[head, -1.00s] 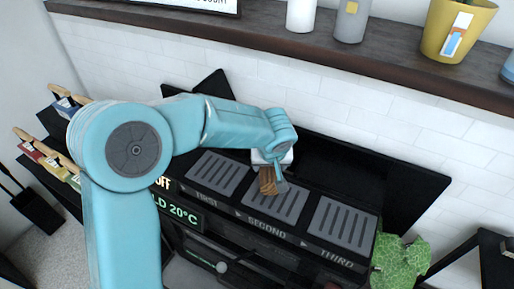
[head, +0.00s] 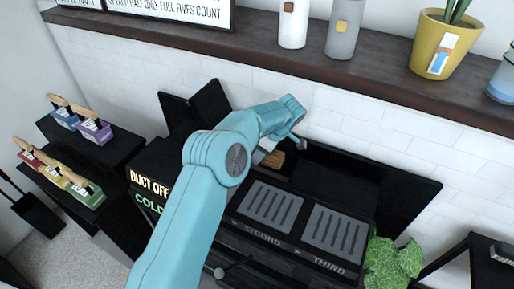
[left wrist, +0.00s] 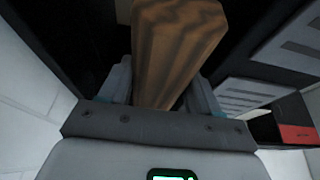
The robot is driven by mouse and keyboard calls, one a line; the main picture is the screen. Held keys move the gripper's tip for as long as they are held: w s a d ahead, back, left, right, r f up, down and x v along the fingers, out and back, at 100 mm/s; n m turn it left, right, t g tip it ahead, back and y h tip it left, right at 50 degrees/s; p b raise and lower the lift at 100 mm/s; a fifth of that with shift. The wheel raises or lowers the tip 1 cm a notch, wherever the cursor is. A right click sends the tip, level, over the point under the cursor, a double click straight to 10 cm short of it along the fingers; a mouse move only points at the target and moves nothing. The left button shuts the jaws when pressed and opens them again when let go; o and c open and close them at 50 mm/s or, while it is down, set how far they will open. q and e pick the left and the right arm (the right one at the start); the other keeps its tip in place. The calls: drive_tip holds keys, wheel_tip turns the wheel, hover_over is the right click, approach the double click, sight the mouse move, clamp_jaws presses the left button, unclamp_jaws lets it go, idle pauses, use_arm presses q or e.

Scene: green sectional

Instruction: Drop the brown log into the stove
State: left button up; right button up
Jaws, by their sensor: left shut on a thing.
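The brown log (head: 274,159) is a short wooden piece above the back left part of the black stove, partly hidden by my arm. My left gripper (head: 268,154) is shut on it. The left wrist view shows the log (left wrist: 172,48) between the two fingers (left wrist: 160,88), with its far end sticking out beyond them. The stove (head: 290,236) has slotted grey plates on top. The SECOND plate (head: 270,205) and the THIRD plate (head: 335,232) are clear and empty; my arm hides the FIRST plate. My right gripper is not in view.
Colored blocks with wooden handles (head: 75,185) stand on black steps at left. A green leafy thing (head: 393,262) is right of the stove.

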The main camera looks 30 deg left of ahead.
use_arm(q)
drive_tip(key=shift+w+a+f+p, duration=0.1)
drive_tip(key=shift+w+f+p, duration=0.05)
drive_tip(key=shift+w+p, duration=0.9)
wheel_tip(320, 180, down, 3)
drive_tip(key=b, duration=0.3)
drive_tip(key=shift+w, duration=0.1)
drive_tip(key=shift+f+b, duration=0.75)
drive_tip(key=shift+b, duration=0.1)
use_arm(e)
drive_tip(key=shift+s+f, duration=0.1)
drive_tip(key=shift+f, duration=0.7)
use_arm(q)
drive_tip(key=shift+w, duration=0.15)
drive_tip(key=o, duration=1.3)
drive_tip(key=shift+o, duration=0.2)
